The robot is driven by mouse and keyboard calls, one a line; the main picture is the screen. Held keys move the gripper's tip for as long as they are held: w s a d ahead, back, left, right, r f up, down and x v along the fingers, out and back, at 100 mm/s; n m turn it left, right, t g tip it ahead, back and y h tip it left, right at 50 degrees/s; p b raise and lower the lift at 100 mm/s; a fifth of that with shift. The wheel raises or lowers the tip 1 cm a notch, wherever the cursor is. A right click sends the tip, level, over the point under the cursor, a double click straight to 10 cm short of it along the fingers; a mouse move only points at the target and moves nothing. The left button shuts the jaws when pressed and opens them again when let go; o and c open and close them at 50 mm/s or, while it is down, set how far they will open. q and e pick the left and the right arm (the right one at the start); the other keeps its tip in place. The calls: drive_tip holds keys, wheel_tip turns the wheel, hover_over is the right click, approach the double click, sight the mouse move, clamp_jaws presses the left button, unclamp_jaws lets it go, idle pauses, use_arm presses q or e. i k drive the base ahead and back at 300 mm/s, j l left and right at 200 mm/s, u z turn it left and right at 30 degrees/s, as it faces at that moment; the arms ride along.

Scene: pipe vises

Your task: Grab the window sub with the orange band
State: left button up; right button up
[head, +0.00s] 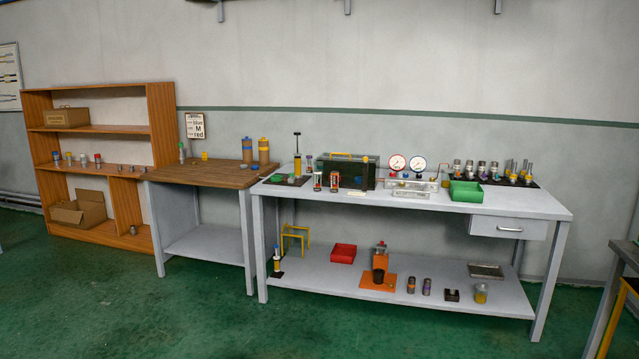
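Neither of my grippers is in view. A small dark cylinder (411,285) with what looks like an orange or brown band stands on the grey bench's lower shelf. A similar cylinder (426,287) with a purple band stands just right of it. Both are too small to tell whether they are window subs. Two small red-and-clear cylinders (334,182) (318,181) stand on the bench top near its front left. A row of small banded cylinders (469,169) stands at the back right of the bench top; their band colours are hard to tell.
The grey bench (400,205) also carries a dark tank (350,172), two gauges (397,163) and a green bin (466,192). An orange stand (380,263) and a red tray (342,254) are on its lower shelf. A wooden-topped table (205,173) and shelf (160,120) stand left. Green floor in front is clear.

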sight(334, 174)
drive_tip(key=i+j+u, duration=0.1)
drive_tip(key=i+u, duration=0.15)
drive_tip(key=i, duration=0.5)
drive_tip(key=i+j, duration=0.1)
drive_tip(key=i, duration=1.35)
drive_tip(key=i+j+z, duration=0.1)
drive_tip(key=i, duration=0.65)
drive_tip(key=i+j+z, duration=0.15)
drive_tip(key=i+z, duration=0.25)
drive_tip(key=i+j+z, duration=0.25)
drive_tip(key=z, duration=0.15)
drive_tip(key=i+j+z, duration=0.75)
drive_tip(key=k+j, duration=0.1)
